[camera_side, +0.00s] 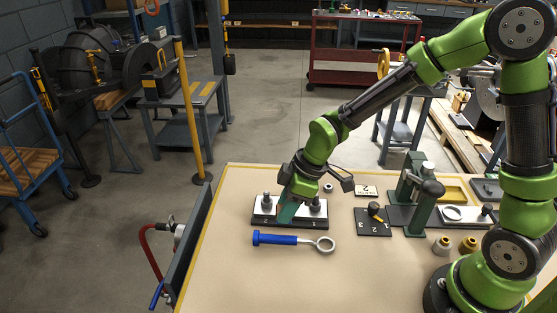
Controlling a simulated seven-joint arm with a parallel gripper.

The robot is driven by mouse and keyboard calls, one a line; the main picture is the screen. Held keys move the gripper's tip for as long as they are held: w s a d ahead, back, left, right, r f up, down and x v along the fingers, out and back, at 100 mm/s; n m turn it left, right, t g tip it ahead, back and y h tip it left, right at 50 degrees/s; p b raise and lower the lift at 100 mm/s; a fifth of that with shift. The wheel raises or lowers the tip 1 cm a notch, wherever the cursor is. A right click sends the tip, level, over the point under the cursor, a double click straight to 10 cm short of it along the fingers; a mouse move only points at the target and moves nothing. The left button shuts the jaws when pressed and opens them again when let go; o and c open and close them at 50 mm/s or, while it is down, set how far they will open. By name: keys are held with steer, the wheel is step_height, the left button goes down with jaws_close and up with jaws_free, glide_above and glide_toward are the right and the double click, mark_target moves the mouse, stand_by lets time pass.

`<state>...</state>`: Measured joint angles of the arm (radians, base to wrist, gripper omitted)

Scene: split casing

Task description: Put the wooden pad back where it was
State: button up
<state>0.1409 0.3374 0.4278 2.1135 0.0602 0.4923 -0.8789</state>
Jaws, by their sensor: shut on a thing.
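My gripper (289,206) points down over the black-and-white numbered base (265,220), between its two upright metal posts. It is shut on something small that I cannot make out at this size. A dark green upright shape shows under the gripper, and I cannot tell whether it is a finger or the held thing. I cannot pick out the wooden pad for certain. Part of the base is hidden behind the gripper.
A blue-handled ring wrench (278,239) lies in front of the base. To the right are a dark numbered plate (373,228) with a knob, a green press-like fixture (420,195), a yellow tray (453,188) and two brass-coloured pieces (467,245). The front-left table is clear.

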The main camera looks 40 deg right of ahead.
steer(key=shift+s+f, duration=0.1)
steer(key=shift+f, duration=0.25)
steer(key=shift+m+t, duration=0.3)
steer(key=w+a, duration=0.1)
steer(key=w, duration=0.4)
steer(key=w+a+f, duration=0.1)
steer(key=w+a, duration=0.1)
steer(key=w, duration=0.3)
steer(key=w+a, duration=0.2)
steer(key=w, duration=0.3)
steer(key=shift+f, duration=0.25)
steer(key=shift+w+f, duration=0.15)
steer(key=shift+f, duration=1.6)
steer(key=shift+f, duration=0.2)
steer(key=o, duration=0.9)
steer(key=shift+o, duration=0.2)
steer(key=shift+r, duration=0.15)
